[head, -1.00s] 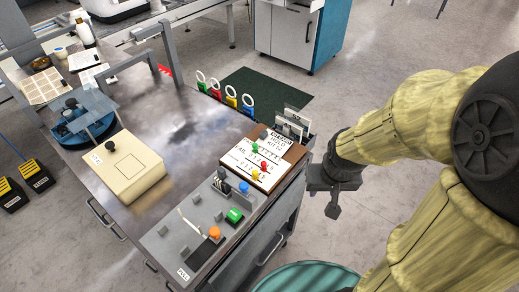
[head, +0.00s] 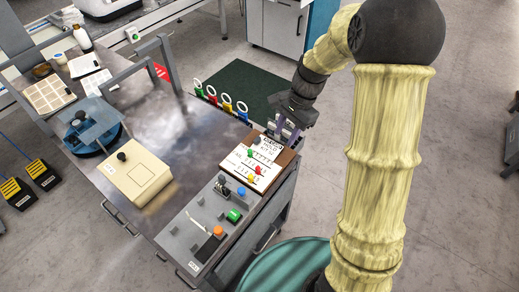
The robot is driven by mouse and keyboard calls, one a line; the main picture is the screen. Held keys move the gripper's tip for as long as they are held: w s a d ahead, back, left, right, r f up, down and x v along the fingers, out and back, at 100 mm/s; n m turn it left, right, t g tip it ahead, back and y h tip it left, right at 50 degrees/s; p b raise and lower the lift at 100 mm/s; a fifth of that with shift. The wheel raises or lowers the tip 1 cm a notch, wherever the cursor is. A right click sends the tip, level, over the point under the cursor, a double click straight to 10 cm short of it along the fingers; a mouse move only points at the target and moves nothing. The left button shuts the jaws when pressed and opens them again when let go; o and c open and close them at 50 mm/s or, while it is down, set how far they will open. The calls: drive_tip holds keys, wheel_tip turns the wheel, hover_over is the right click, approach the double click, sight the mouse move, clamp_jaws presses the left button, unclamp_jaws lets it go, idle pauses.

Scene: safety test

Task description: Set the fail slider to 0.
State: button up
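The slider board (head: 272,158) is a white panel with a brown border at the right end of the bench. It carries a green knob (head: 250,153), a red knob (head: 258,170) and a yellow knob (head: 251,179). Its printed labels and scale numbers are too small to read surely, so I cannot tell which knob is the fail slider or its value. My gripper (head: 287,132) points down at the board's far right edge, apart from the knobs. Its fingertips are small and partly merge with the card stand behind, so their opening is unclear.
A grey control panel (head: 193,229) with a green button (head: 234,215) and an orange knob (head: 218,231) lies in front of the board. Colored ring-topped tags (head: 226,103) stand along the back edge. A beige box (head: 136,178) sits left; bare bench lies between.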

sight(258, 168)
drive_tip(key=shift+w+a+r+m+g+y+p, duration=0.2)
drive_tip(key=shift+w+a+r+m+y+p, duration=0.15)
drive_tip(key=shift+w+r+m, duration=0.2)
drive_tip(key=shift+w+a+r+m+g+y+p, duration=0.25)
drive_tip(key=shift+w+a+r+m, duration=0.2)
drive_tip(key=shift+w, duration=0.15)
drive_tip(key=shift+f, duration=0.1)
drive_tip(key=x, duration=1.7)
drive_tip(key=shift+f+b, duration=0.2)
drive_tip(key=shift+b, duration=0.2)
drive_tip(key=shift+c, duration=0.5)
clamp_jaws()
